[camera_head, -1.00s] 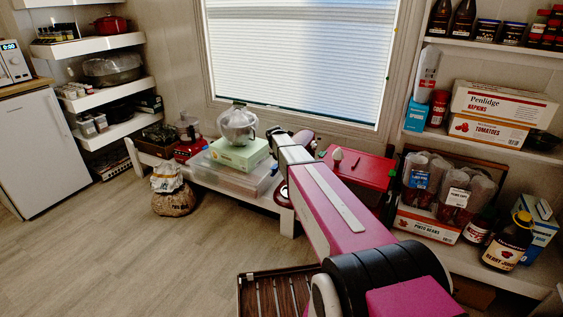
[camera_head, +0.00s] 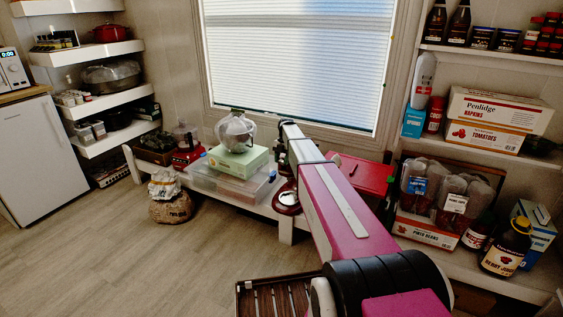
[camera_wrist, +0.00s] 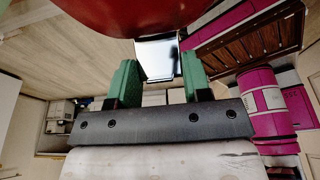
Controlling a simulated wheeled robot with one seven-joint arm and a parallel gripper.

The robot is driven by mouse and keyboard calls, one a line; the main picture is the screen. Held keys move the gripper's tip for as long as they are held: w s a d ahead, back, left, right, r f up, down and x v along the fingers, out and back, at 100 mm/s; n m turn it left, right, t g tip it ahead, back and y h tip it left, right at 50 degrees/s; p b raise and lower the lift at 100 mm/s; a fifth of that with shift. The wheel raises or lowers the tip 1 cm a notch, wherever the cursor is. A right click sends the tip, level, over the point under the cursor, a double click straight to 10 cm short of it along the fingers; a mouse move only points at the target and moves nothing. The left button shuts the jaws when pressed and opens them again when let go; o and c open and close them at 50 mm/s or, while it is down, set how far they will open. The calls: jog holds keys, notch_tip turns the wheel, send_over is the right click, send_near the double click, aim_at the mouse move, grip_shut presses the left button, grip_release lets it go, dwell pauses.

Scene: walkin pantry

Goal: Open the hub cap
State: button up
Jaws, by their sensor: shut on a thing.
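A large glossy red rounded body fills the top of the wrist view (camera_wrist: 140,12). A shiny silver hub cap (camera_wrist: 157,58) sits at its underside edge in that picture. My gripper (camera_wrist: 160,78) has green fingertips on either side of the cap, shut on it. In the head view, my arm reaches to the low white bench below the window and hides most of the red appliance. A red rounded part with a silvery edge (camera_head: 286,198) shows just left of my arm. My fingertips are not clear there.
Left of my arm, a clear bin (camera_head: 222,184) and green-white box (camera_head: 238,160) carry a wrapped kettle-like item (camera_head: 236,130). A red flat box (camera_head: 368,175) lies right of my arm. A stocked shelf (camera_head: 480,50) stands right. Floor at left is mostly clear, with a sack (camera_head: 169,200).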

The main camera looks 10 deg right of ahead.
dwell(0.5)
jog(key=o, duration=0.6)
jog(key=shift+f, duration=0.1)
jog(key=shift+c, duration=0.2)
jog(key=v, duration=1.1)
jog(key=shift+d+f, duration=0.1)
